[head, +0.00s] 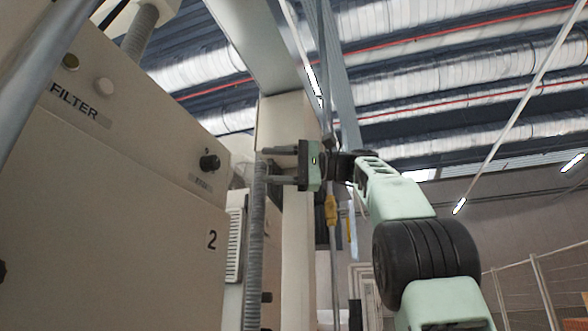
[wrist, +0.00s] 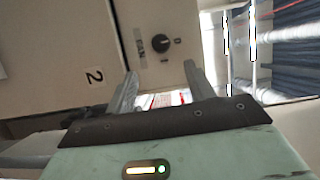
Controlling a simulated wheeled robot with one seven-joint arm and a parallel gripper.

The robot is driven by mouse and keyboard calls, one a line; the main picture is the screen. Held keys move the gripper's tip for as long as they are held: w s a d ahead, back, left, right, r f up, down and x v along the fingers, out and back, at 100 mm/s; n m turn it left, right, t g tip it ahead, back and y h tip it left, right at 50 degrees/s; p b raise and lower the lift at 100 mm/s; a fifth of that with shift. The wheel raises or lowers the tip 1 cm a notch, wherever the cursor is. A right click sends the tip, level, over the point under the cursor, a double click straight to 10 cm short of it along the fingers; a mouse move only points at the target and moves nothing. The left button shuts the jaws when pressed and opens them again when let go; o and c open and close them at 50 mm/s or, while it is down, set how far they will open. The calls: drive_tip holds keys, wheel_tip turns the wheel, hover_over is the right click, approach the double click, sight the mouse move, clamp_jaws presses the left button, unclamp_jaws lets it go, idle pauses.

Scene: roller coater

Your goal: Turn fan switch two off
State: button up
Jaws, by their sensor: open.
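The fan switch is a round black rotary knob (head: 210,162) on the beige panel marked 2, at the panel's upper right in the head view. In the wrist view the knob (wrist: 160,43) sits beside the word FAN, beyond and between my two fingers. Its pointer direction is hard to read. My gripper (head: 265,166) is open and empty, fingers pointing left toward the panel. It is to the right of the knob and apart from it. It also shows in the wrist view (wrist: 161,67).
A grey corrugated hose (head: 254,245) runs vertically beside the panel, near my fingers in the head view. A beige column (head: 297,230) stands behind. A panel marked FILTER (head: 75,102) with round buttons is at upper left. Open space lies to the right.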

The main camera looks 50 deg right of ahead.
drive_tip(key=v, duration=0.4)
drive_tip(key=shift+s+d, duration=0.3)
idle(0.4)
